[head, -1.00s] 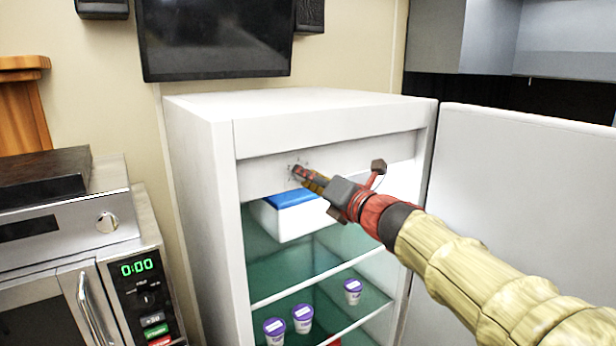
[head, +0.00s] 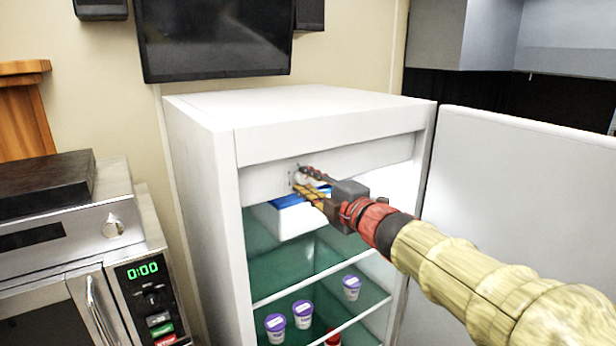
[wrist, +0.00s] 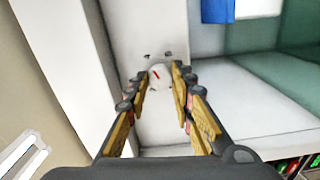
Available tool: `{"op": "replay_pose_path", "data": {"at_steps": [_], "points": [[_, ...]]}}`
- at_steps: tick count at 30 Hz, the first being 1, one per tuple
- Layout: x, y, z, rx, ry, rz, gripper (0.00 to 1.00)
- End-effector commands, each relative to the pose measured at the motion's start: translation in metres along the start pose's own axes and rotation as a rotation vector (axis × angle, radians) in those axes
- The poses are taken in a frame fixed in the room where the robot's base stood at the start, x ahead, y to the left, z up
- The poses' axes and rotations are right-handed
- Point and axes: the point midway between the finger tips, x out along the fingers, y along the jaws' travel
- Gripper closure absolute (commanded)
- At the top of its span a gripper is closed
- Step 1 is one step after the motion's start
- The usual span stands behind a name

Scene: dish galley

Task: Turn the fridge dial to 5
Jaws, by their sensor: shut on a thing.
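The fridge dial (head: 299,177) is a small round white knob on the white panel across the top of the open fridge (head: 200,160). In the wrist view my gripper (wrist: 160,76) is shut on the dial, one finger at each side.
The fridge door (head: 520,200) stands wide open at the right. A blue-lidded white box (head: 290,222) sits just under the panel, close below my fingers. Several purple-lidded cups (head: 303,314) stand on a glass shelf. A microwave (head: 145,290) stands at the left.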

Motion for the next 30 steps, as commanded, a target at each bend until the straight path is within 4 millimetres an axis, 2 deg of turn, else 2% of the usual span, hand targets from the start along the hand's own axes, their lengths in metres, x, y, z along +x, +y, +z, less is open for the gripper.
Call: {"op": "replay_pose_path", "data": {"at_steps": [18, 30], "points": [[0.0001, -0.0004, 0.0002, 0.583, -0.002, -0.005, 1.0], [0.0001, -0.0017, 0.0003, 0.866, -0.003, -0.004, 1.0]]}}
